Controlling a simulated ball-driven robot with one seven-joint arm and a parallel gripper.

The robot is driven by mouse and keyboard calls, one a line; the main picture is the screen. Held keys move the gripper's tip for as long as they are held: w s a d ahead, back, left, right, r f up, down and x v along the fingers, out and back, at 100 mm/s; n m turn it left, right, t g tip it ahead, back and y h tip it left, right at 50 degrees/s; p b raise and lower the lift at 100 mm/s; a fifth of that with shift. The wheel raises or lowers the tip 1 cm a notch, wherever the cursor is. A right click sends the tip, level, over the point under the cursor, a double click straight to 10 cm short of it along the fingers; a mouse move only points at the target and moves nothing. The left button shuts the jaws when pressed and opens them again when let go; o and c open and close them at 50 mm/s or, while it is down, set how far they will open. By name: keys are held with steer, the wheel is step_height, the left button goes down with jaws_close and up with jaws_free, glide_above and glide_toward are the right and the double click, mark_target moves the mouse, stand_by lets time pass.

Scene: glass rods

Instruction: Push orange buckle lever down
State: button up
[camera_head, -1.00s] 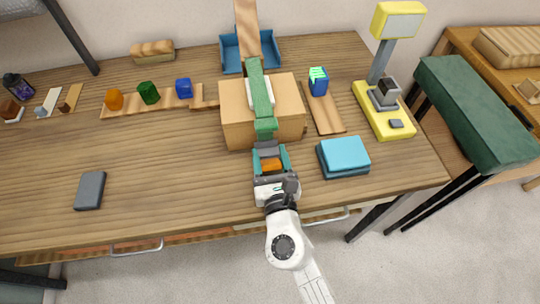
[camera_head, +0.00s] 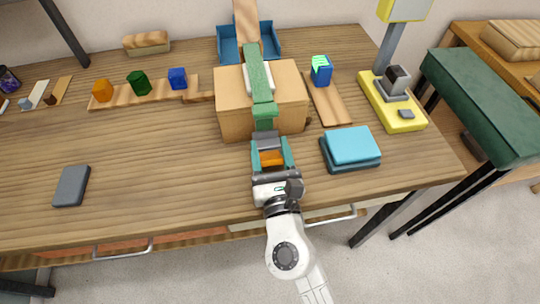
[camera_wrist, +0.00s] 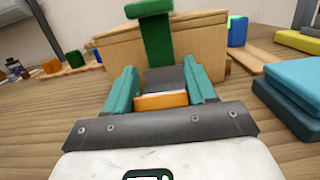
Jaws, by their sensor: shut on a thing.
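A wooden box (camera_head: 232,112) stands on the desk with a green strap (camera_head: 259,80) over its top and down its front. A grey buckle (camera_head: 266,141) is at the strap's near end, with the orange buckle lever (camera_head: 271,159) on its near side. The lever also shows in the wrist view (camera_wrist: 161,101), below the grey buckle part (camera_wrist: 164,80). My gripper (camera_head: 272,150) has its teal fingers on either side of the lever and is shut on it, in front of the box. The fingers hide the lever's sides.
Turquoise and dark stacked books (camera_head: 352,147) lie right of my gripper. A dark phone-like slab (camera_head: 71,186) lies left. The desk between is clear.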

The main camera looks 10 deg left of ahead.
stand_by(0.3)
steer(key=o, duration=1)
steer(key=shift+c, duration=0.2)
steer(key=b+v, duration=0.2)
steer(key=v, duration=0.7)
steer(key=shift+s+f, duration=0.2)
steer(key=shift+s, duration=0.1)
steer(key=shift+s+d, duration=0.25)
steer(key=shift+s, duration=0.3)
